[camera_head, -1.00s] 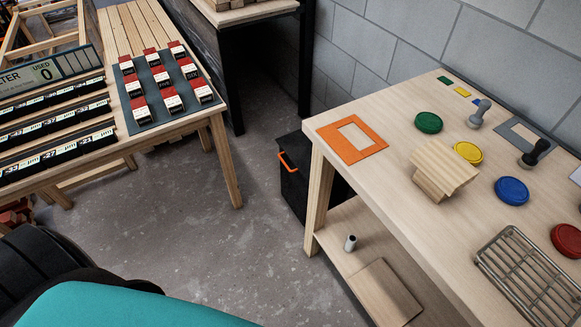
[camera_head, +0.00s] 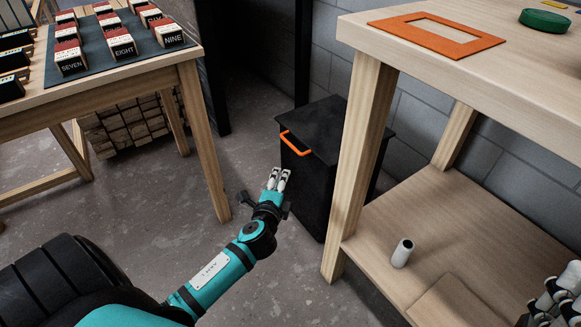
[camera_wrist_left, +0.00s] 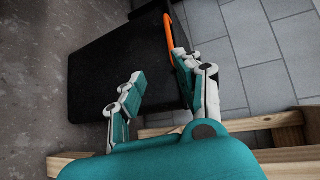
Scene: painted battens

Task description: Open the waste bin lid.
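The black waste bin (camera_head: 308,188) stands on the floor beside the light wooden workbench. Its flat black lid (camera_head: 330,122) lies shut on top, with an orange handle (camera_head: 294,146) at the front left edge. My left gripper (camera_head: 278,177) is in front of the bin, a little below the handle in the picture. In the left wrist view its fingers (camera_wrist_left: 155,75) are spread apart with nothing between them; the orange handle (camera_wrist_left: 168,34) shows by the right finger, and I cannot tell whether they touch. My right gripper (camera_head: 556,288) is partly cut off at the lower right.
The workbench leg (camera_head: 361,165) stands close to the bin's right side. Another wooden table (camera_head: 120,90) with labelled blocks is at the left.

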